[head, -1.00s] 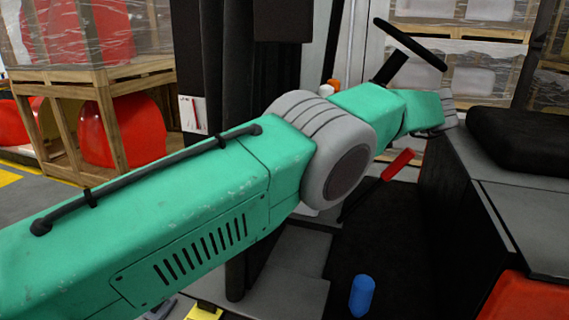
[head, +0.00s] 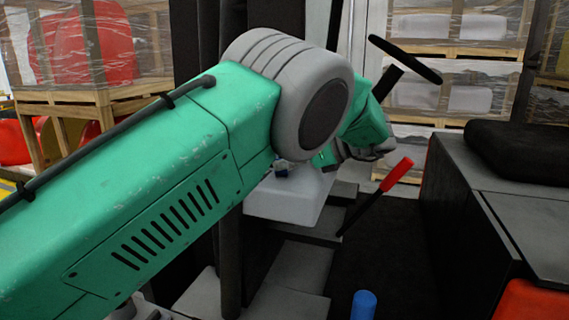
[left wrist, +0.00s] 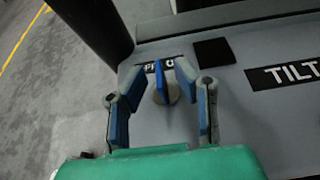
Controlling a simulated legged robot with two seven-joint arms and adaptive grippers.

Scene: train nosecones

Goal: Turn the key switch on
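The key switch (left wrist: 162,82) shows in the left wrist view as an upright blue key on a round grey base, set in a grey panel (left wrist: 150,125). My left gripper (left wrist: 160,76) is open, with one blue-padded finger on each side of the key. The key stands between the fingertips, and I see gaps on both sides. A label behind the key is partly covered by the key and fingers. In the head view my green arm hides most of the left gripper and the key. My right gripper is in neither view.
A TILT label (left wrist: 290,73) and a black square (left wrist: 214,52) lie on the panel. In the head view are a steering wheel (head: 405,58), a red-handled lever (head: 396,176), a blue cylinder (head: 363,306) and a black seat cushion (head: 517,148). Wrapped pallets stand behind.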

